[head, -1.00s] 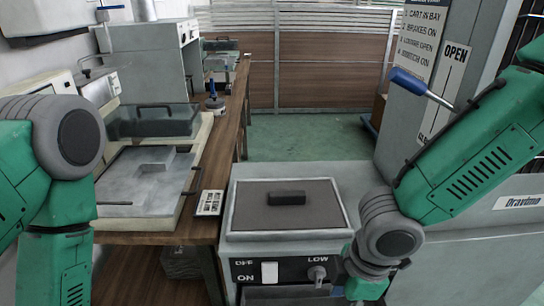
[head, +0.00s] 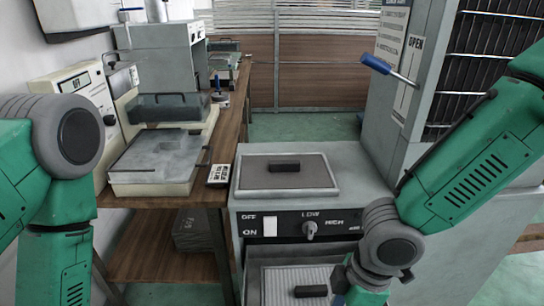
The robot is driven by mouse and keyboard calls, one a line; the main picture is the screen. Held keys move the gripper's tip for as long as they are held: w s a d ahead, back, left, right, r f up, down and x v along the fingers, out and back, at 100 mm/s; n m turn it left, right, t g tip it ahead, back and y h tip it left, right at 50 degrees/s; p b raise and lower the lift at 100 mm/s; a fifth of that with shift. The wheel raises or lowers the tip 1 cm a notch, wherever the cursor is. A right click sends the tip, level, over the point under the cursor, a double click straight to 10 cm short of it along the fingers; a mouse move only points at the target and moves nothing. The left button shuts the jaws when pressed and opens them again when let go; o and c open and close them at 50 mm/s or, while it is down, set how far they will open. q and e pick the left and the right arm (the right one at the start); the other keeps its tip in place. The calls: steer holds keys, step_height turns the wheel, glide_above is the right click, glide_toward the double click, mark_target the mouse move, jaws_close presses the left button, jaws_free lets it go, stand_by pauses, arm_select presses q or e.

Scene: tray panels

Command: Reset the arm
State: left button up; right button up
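My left arm (head: 75,150) comes in at the left edge, bent, with its lower link running down out of the picture. My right arm (head: 480,165) comes in from the right and bends at a grey joint (head: 385,240) in front of the grey cabinet; its lower link leaves through the bottom edge. Neither gripper shows, so I cannot see whether they hold anything.
A grey unit (head: 250,175) with a lidded top and an OFF/ON and LOW/HIGH panel (head: 285,226) stands in the centre. A ribbed tray (head: 268,290) shows below. A wooden bench (head: 228,135) with machines runs along the left. Right stands a cabinet with a blue-handled lever (head: 377,64).

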steer(key=s+d+f+m+g+y+b, duration=0.1)
steer(key=s+d+f+m+b, duration=0.1)
steer(key=s+f+m, duration=0.45)
steer(key=s+d+f+m+y+b, duration=0.1)
steer(key=s+d+f+m+b, duration=0.2)
steer(key=f, duration=0.6)
steer(key=s+d+f+m+t+h+b, duration=0.2)
steer(key=s+d+f+m+h, duration=0.2)
steer(key=d+f+m, duration=0.3)
steer(key=d+f, duration=0.1)
steer(key=d, duration=0.3)
steer(key=shift+b, duration=0.35)
steer(key=shift+w+m, duration=0.2)
steer(key=shift+m, duration=0.05)
steer(key=shift+a, duration=0.1)
